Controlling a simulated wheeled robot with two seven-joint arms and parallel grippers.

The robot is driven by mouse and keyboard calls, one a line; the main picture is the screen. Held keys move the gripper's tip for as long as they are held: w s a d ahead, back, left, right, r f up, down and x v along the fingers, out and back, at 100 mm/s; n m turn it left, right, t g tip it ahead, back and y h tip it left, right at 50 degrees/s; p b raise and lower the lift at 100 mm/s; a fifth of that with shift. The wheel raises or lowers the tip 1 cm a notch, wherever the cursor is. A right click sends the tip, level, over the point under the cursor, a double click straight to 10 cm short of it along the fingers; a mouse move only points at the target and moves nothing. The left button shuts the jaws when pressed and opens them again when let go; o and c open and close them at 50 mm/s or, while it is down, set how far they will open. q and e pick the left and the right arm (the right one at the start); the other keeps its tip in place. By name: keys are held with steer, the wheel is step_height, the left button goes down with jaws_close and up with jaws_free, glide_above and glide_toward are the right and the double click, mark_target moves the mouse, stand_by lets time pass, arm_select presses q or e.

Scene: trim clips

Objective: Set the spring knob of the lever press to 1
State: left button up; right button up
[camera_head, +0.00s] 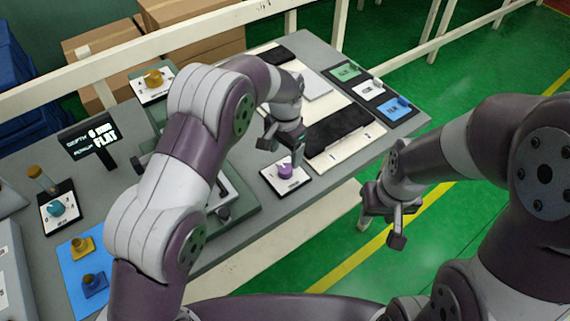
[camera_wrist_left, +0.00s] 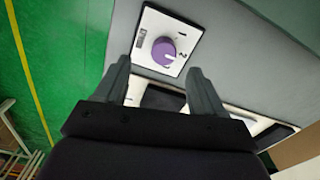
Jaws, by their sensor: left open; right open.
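A purple knob (camera_head: 285,171) stands on a white plate near the table's front edge. In the left wrist view the knob (camera_wrist_left: 163,51) has a pale mark on top, and its plate (camera_wrist_left: 152,22) shows the figures 1 and 2 and a small unreadable label. My left gripper (camera_head: 284,142) is open and empty, just above and behind the knob. Its fingers (camera_wrist_left: 160,85) point towards the knob without touching it. My right gripper (camera_head: 392,222) is open and empty over the floor, right of the table. The press's green base (camera_head: 240,222) is mostly hidden behind my left arm.
A teal knob (camera_head: 57,209) and a yellow knob (camera_head: 153,78) sit on other plates. A blue mat (camera_head: 72,262) holds small parts. Coloured trim pieces in trays (camera_head: 394,109) and a black strip (camera_head: 340,130) lie at the right.

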mark_target(286, 167)
arm_select(q)
steer(key=f, duration=0.2)
steer(key=w+f+p, duration=0.1)
steer(key=f, duration=0.2)
steer(key=w+f, duration=0.1)
steer(key=f, duration=0.1)
steer(key=shift+d+f, duration=0.1)
steer(key=shift+f, duration=0.2)
steer(key=shift+s+f, duration=0.1)
steer(key=shift+s, duration=0.3)
steer(key=shift+w+f, duration=0.1)
steer(key=shift+w, duration=0.15)
steer(key=c, duration=1.1)
arm_select(e)
steer(key=shift+w+d+r, duration=0.1)
steer(key=shift+w+r, duration=0.7)
steer(key=shift+w, duration=0.05)
